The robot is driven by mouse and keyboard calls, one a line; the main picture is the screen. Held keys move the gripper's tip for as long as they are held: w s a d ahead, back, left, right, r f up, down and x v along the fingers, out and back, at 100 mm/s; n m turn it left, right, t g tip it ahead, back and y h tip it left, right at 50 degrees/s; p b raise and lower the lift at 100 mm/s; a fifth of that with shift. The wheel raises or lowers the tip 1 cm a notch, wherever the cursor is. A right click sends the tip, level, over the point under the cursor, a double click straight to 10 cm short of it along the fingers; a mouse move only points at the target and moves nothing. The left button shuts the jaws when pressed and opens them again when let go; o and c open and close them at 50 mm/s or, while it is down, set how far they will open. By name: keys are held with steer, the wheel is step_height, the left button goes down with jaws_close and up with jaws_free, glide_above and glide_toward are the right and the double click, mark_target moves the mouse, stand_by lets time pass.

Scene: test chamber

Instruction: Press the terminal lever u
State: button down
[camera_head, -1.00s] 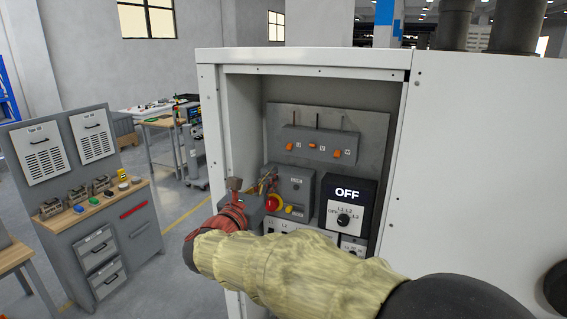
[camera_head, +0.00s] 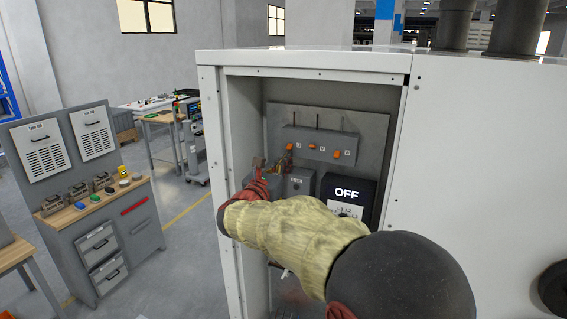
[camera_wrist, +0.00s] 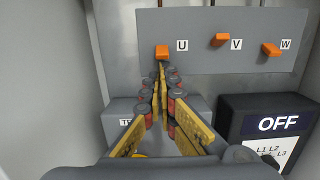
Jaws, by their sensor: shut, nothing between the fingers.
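The terminal lever U is a small orange lever left of the "U" label. It shows in the wrist view (camera_wrist: 161,51) and in the head view (camera_head: 290,147) at the left of the grey terminal block (camera_head: 318,137). My gripper (camera_wrist: 161,68) is shut and empty, its yellow fingers closed to a tip just below lever U. In the head view my gripper (camera_head: 287,163) is inside the cabinet, partly hidden by my sleeve. I cannot tell whether the tips touch the lever.
Orange levers V (camera_wrist: 221,39) and W (camera_wrist: 271,49) sit to the right. A black box reading "OFF" (camera_wrist: 280,122) stands lower right, and a grey box (camera_wrist: 120,122) lies below the fingers. The cabinet's left side wall (camera_head: 245,130) is close to my arm.

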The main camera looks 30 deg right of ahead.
steer(key=shift+r, duration=0.15)
steer(key=shift+s+a+r+y+p, duration=0.15)
steer(key=shift+y+p, duration=0.15)
steer(key=shift+p, duration=0.55)
